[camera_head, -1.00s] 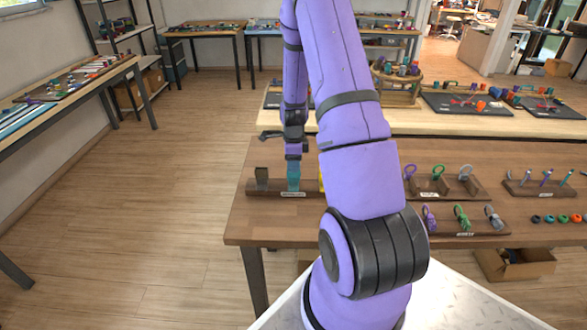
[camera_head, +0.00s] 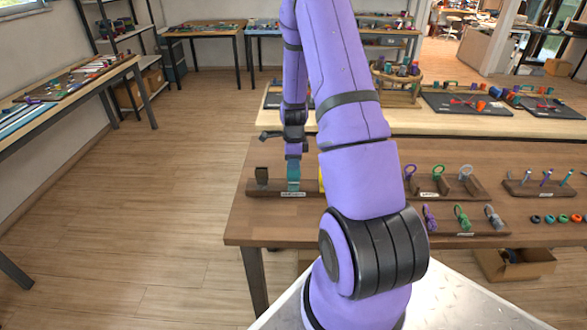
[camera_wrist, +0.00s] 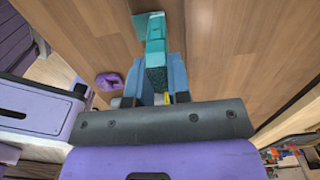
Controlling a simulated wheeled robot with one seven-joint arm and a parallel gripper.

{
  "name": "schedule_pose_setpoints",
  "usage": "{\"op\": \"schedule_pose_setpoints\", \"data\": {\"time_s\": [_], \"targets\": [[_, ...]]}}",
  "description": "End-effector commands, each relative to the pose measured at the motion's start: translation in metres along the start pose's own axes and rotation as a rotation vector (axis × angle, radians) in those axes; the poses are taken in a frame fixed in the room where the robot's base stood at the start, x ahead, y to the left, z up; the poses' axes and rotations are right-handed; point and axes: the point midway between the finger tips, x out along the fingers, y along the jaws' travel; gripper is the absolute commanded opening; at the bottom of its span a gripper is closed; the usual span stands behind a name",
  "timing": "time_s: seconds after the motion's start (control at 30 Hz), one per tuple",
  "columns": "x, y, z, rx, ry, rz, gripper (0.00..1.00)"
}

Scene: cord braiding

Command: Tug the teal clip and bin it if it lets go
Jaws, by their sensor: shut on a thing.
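The teal clip (camera_head: 293,184) stands on a dark wooden block (camera_head: 268,188) at the left front of the brown table, in the head view. My gripper (camera_head: 293,161) comes down over it from above. In the wrist view, the teal clip (camera_wrist: 156,45) lies between the two grey-blue fingers of my gripper (camera_wrist: 160,72), which are shut on it. Where the clip meets its block is too small to make out.
A dark upright piece (camera_head: 262,174) stands left of the clip on the same block. A yellow piece (camera_head: 321,180) shows beside my arm at the right. Racks with rings (camera_head: 438,182) and cords (camera_head: 462,218) stand further right. The floor at the left is clear.

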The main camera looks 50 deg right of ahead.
Motion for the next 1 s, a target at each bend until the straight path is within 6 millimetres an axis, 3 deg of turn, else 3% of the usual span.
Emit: {"op": "schedule_pose_setpoints", "data": {"time_s": [0.4,0.43,0.57,0.73,0.77,0.83,1.0], "targets": [[0.0031,0.0001,0.0005,-0.001,0.000,0.000,0.00],[0.0032,0.0002,0.0005,-0.001,0.000,0.001,0.20],[0.0032,0.0002,0.0004,-0.001,0.000,0.001,0.48],[0.0028,-0.0001,0.0002,0.000,0.000,0.000,0.48],[0.0028,-0.0001,0.0002,0.000,0.000,0.000,0.50],[0.0027,-0.0001,0.0002,0.000,0.000,0.000,0.65],[0.0026,-0.0002,0.0001,0.000,0.000,0.000,0.65]]}}
